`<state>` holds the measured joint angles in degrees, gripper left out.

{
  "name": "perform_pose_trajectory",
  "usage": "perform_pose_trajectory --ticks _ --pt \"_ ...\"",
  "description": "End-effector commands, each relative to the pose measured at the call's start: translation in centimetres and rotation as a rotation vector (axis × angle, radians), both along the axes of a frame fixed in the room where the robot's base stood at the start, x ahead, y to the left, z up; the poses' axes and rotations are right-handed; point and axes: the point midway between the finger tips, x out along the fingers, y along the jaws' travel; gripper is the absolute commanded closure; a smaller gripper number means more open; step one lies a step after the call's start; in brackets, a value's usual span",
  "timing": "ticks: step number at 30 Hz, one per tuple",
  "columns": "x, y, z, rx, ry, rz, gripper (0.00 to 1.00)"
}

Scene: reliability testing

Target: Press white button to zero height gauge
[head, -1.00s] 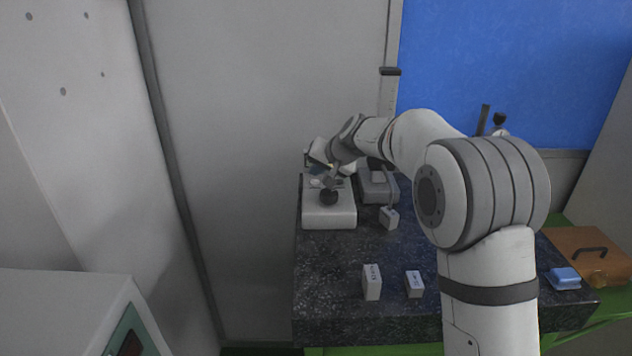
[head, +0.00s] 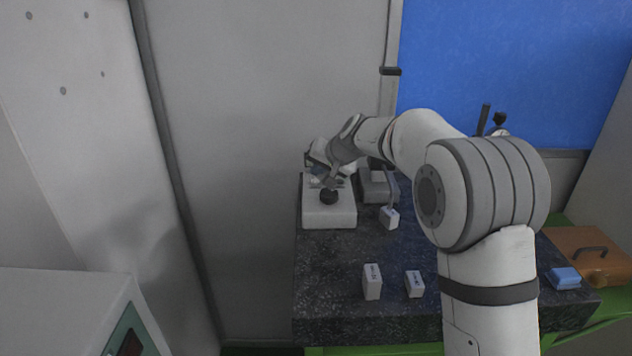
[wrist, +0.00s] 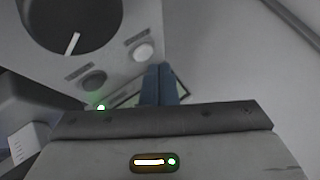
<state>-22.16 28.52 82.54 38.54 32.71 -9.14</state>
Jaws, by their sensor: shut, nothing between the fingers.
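The height gauge's box (head: 329,216) is pale and stands at the back left of the dark stone table, with a black knob (head: 328,196) on it. In the wrist view its panel shows the large dark dial (wrist: 75,20), a round white button (wrist: 143,52) and a dark grey button (wrist: 94,80). My gripper (wrist: 160,68) is shut and empty, its blue fingers together. The fingertips appear just below and right of the white button in that view; I cannot tell their height above the panel. The fingers partly hide a display (wrist: 128,98).
A grey device (head: 378,185) stands right of the box. Small pale blocks (head: 372,282) (head: 414,284) (head: 389,217) rest on the table (head: 340,310). A wooden case (head: 590,250) and a blue item (head: 563,278) are at the right. A green light (wrist: 101,107) glows near the panel.

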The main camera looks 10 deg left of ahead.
Motion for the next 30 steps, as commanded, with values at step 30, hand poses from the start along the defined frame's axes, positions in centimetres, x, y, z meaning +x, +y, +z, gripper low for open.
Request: perform_pose_trajectory --ticks 30 --pt "-0.08 0.02 -1.13 0.0 -0.001 0.001 1.0"
